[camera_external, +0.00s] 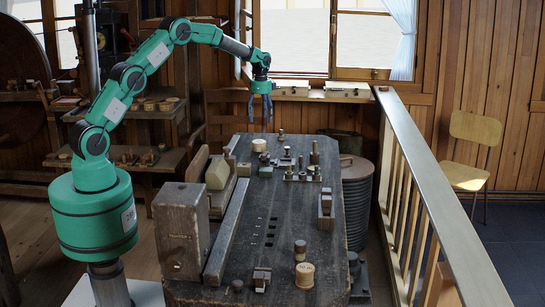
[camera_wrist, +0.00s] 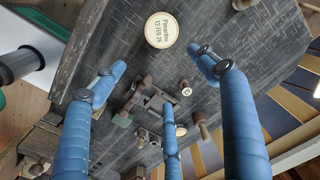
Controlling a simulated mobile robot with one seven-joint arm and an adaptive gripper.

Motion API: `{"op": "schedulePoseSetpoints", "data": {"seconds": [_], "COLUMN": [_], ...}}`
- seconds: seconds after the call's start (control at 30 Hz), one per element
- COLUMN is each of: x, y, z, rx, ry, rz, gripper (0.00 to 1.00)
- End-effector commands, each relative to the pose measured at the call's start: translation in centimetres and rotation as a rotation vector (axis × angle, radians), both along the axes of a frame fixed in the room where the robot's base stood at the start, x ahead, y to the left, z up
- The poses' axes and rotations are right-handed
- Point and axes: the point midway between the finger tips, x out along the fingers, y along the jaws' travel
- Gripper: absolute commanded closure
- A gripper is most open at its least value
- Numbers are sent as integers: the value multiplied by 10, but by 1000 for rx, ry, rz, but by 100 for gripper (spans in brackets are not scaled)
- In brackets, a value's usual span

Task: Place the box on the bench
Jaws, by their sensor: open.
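The bench (camera_external: 255,215) is a long dark worktop with scratches, running away from the camera; its surface also fills much of the wrist view (camera_wrist: 215,95). A tall brown wooden box (camera_external: 181,232) stands at its near left corner. A smaller pale greenish block-like box (camera_external: 217,172) sits farther back along the left edge. I cannot tell which box is meant. My gripper (camera_external: 260,108) hangs over the far end of the bench, fingers pointing down. In the wrist view its blue fingers (camera_wrist: 163,75) are spread apart with nothing between them.
A cream round spool (camera_wrist: 161,30) with a printed top stands on the bench below my gripper. Metal fittings (camera_wrist: 155,105) stand beside it. A spool (camera_external: 305,275) stands near the front. A railing (camera_external: 435,200) runs along the right. The middle of the bench is largely clear.

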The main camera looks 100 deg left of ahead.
Motion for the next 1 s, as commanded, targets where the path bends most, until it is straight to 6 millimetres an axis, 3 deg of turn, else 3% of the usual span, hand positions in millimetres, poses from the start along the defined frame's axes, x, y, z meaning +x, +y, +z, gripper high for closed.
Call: {"op": "schedulePoseSetpoints", "data": {"seconds": [0.23,0.5,0.77,1.0], "x": [31,46,43,26], "y": [-76,-170,-262,-346], "z": [71,142,198,240], "rx": [31,56,74,83], "ry": [-34,-75,-122,-169], "rz": [9,25,42,57], "gripper": [27,27,27,27]}}
